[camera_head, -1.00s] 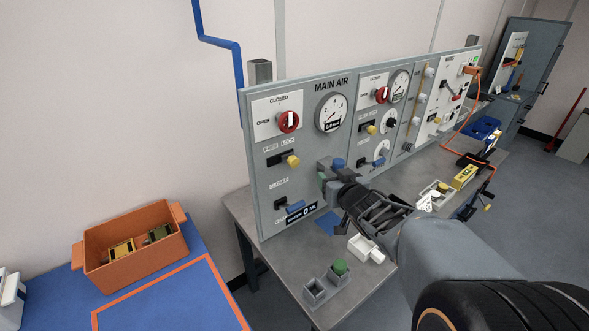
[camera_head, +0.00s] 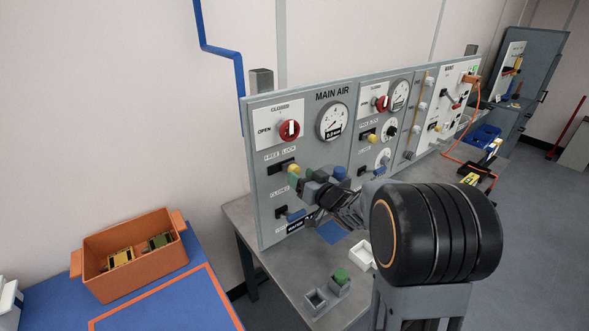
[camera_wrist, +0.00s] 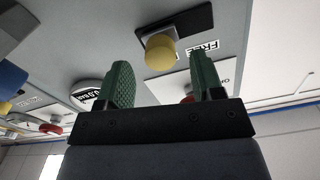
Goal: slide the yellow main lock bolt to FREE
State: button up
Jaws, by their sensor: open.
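The yellow main lock bolt (camera_head: 294,169) sits in a black slot plate on the MAIN AIR panel, under the FREE and LOCK lettering. Its knob is at the right, LOCK end of the plate. In the wrist view the yellow knob (camera_wrist: 160,52) shows at the plate's left end, with the upside-down FREE label to its right. My gripper (camera_head: 299,178) is at the bolt. Its green fingers (camera_wrist: 161,82) are open, one on each side of the knob in the wrist picture. The knob appears just beyond the fingertips; I see no contact.
A red valve knob (camera_head: 289,129) and a gauge (camera_head: 333,121) are above the bolt. A blue handle (camera_head: 296,214) is below it. A blue knob (camera_head: 339,172) sits close right of my gripper. The bench (camera_head: 270,250) holds small grey blocks. An orange bin (camera_head: 135,275) stands left.

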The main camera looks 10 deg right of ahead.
aim_at(296, 172)
jog(key=shift+p+x, duration=0.35)
jog(key=shift+x, duration=1.7)
jog(key=shift+c, duration=0.2)
grip_shut()
